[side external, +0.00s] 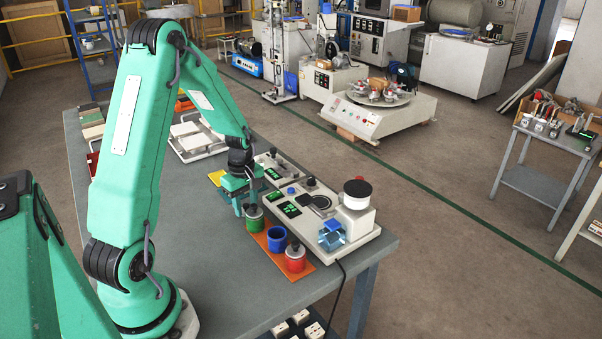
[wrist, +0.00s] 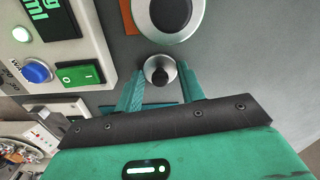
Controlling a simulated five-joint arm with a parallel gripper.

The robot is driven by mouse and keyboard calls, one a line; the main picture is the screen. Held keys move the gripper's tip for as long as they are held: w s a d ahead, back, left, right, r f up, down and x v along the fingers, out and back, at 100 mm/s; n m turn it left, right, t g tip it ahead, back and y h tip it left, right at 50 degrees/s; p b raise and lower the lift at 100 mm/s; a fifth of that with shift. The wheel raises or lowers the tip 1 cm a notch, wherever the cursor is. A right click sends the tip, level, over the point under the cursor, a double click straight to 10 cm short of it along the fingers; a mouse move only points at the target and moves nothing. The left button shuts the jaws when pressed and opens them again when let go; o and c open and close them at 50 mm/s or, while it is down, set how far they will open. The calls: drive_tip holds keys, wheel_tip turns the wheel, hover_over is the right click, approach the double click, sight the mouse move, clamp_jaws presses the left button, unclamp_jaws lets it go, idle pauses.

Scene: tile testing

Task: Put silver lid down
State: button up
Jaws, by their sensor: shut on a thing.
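My gripper (side external: 240,205) is low over the grey table, just left of the green canister (side external: 254,216). In the wrist view its two teal fingers (wrist: 160,88) are shut on the silver lid (wrist: 160,69), a small round lid with a black knob. In the side view the lid is mostly hidden by the fingers and cannot be made out clearly. The green canister has a grey top with a black knob. The blue cup (side external: 277,239) is open on top. The red canister (side external: 295,258) has a grey top with a dark knob. Whether the lid touches the table cannot be told.
The canisters stand on an orange strip (side external: 262,238). A tester with green displays (side external: 318,205) stands close on the right; its green switch (wrist: 78,75) shows in the wrist view. White tiles on a rack (side external: 192,135) lie behind. The front of the table (side external: 225,290) is clear.

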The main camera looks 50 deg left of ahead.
sight(246, 204)
drive_tip(key=shift+f, duration=0.15)
drive_tip(key=o, duration=1)
drive_tip(key=shift+c, duration=0.2)
wheel_tip(246, 204, up, 12)
idle(0.5)
